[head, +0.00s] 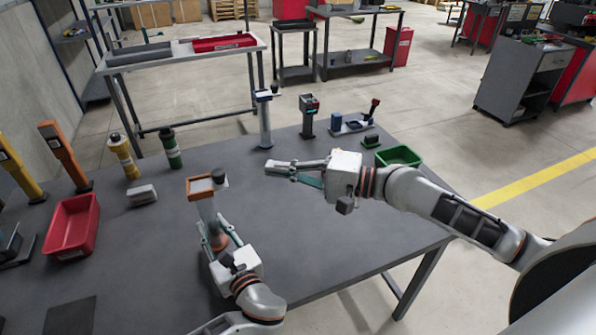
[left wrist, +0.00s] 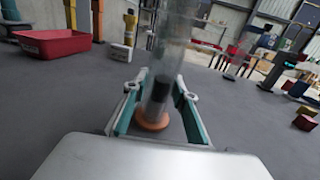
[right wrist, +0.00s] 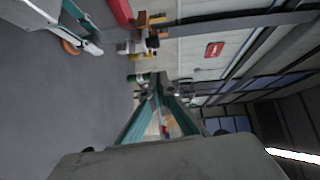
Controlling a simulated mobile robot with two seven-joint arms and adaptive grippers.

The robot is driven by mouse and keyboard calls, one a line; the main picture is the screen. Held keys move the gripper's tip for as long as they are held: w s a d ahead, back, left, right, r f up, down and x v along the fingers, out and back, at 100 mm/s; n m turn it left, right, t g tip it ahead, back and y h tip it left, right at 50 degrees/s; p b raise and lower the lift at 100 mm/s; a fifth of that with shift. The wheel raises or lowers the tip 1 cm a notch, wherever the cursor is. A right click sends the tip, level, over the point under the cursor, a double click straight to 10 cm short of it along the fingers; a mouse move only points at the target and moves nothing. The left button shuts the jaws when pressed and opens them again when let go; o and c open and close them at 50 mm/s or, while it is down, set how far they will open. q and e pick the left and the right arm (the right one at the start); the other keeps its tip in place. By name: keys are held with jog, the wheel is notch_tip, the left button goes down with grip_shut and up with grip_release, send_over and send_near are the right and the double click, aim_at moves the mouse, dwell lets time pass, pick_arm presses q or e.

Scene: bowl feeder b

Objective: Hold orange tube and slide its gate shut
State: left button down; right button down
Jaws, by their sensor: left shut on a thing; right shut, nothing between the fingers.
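The orange tube (head: 207,210) is a clear column with an orange head and an orange foot, standing upright on the grey table. An open-looking orange frame tops it, with a dark knob (head: 219,176) at its right end. My left gripper (head: 213,238) is shut around the lower tube. In the left wrist view the clear tube (left wrist: 173,50) stands between the fingers (left wrist: 155,98), with something dark inside above the orange foot. My right gripper (head: 268,167) is shut and empty, right of the tube's head and apart from it. Its fingertips meet in the right wrist view (right wrist: 158,88).
A red bin (head: 72,228), yellow and orange posts, a green-banded cylinder (head: 172,148) and a grey block (head: 142,195) stand to the left. A white-topped post (head: 264,115), a dark device (head: 309,115) and a green tray (head: 398,156) are behind. The table's front middle is clear.

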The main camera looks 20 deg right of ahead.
jog(key=shift+v, duration=2.25)
pick_arm(q)
jog(key=c, duration=1.6)
grip_release()
jog(key=shift+o, duration=0.2)
jog(key=v, duration=1.1)
jog(key=shift+s, duration=0.2)
jog(key=shift+p+v, duration=0.5)
jog(key=shift+v, duration=1.25)
jog(key=shift+p+v, duration=0.55)
jog(key=shift+v, duration=2)
pick_arm(e)
notch_tip(320, 180, up, 2)
jog(key=shift+r, duration=0.2)
